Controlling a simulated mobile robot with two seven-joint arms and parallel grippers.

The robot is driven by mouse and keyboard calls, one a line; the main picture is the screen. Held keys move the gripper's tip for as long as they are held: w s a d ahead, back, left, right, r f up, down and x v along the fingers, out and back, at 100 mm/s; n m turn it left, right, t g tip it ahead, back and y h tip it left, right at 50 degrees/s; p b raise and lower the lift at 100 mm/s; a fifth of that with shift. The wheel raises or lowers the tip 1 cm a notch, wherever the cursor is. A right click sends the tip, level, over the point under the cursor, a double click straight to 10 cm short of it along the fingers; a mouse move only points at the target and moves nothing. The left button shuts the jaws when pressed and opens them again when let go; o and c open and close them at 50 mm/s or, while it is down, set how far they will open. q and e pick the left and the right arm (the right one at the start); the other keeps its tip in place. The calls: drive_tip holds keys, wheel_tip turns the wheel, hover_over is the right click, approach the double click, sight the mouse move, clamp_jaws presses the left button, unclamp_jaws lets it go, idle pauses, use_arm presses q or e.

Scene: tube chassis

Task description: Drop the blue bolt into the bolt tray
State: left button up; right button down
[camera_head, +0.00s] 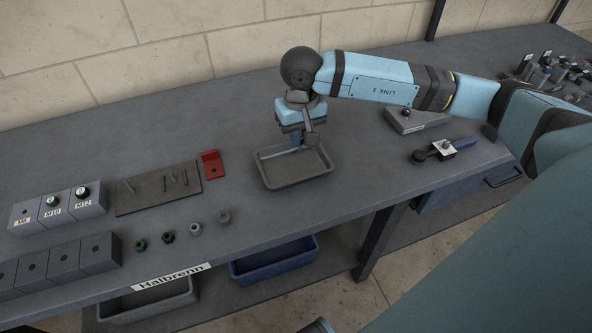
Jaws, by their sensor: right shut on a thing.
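The bolt tray (325,172), a shallow grey tray, sits on the workbench near its middle. My right gripper (298,143) points down over the tray's back part. It is shut on the blue bolt (296,138), of which only a small blue bit shows between the fingers. The rest of the bolt is hidden by the fingers. I cannot tell how far the bolt is above the tray floor. The visible part of the tray floor looks empty. My left gripper is not in view.
Left of the tray are a dark plate (140,198) with several pins, a red bracket (211,164) and several small nuts along the front. Labelled blocks (57,209) stand further left. A grey block (403,120) and a blue-handled tool (464,143) lie to the right.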

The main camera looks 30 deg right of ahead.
sight(293, 164)
drive_tip(key=shift+f, duration=0.35)
wheel_tip(293, 164, down, 4)
drive_tip(key=shift+r+b, duration=0.1)
drive_tip(key=shift+b, duration=0.55)
drive_tip(key=shift+f, duration=0.75)
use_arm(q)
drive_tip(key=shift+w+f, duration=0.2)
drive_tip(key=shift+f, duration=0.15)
use_arm(e)
drive_tip(key=c, duration=1)
unclamp_jaws()
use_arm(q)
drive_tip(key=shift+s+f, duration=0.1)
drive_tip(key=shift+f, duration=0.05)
